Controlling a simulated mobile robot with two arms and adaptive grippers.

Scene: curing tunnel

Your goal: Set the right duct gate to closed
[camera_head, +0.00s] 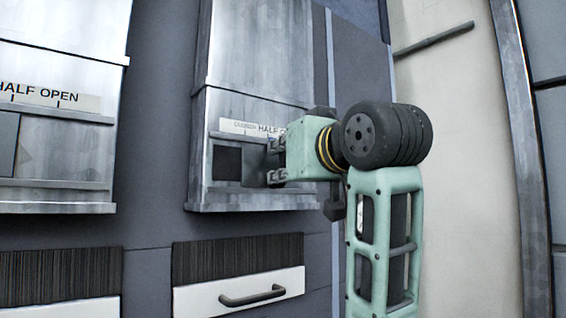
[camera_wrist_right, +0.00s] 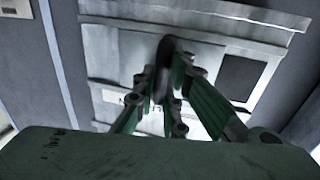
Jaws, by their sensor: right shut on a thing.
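The right duct (camera_head: 262,50) is a grey metal box on the dark wall. Its label strip (camera_head: 240,128) reads closed at left, then "HALF O", with the rest hidden behind my right gripper. A dark square opening (camera_head: 227,162) shows at the left of its slot, under the closed end of the label. My right gripper (camera_head: 274,162) is at the slot, right of this opening. In the right wrist view its fingers (camera_wrist_right: 168,88) are shut on a dark upright knob (camera_wrist_right: 167,55) on the duct front. The opening (camera_wrist_right: 240,77) also shows there. My left gripper is not in view.
Another duct (camera_head: 60,60) with a "HALF OPEN" label stands at the left. Below the right duct is a white drawer front (camera_head: 200,300) with a dark bar handle (camera_head: 252,295). A pale wall panel (camera_head: 450,150) is at the right.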

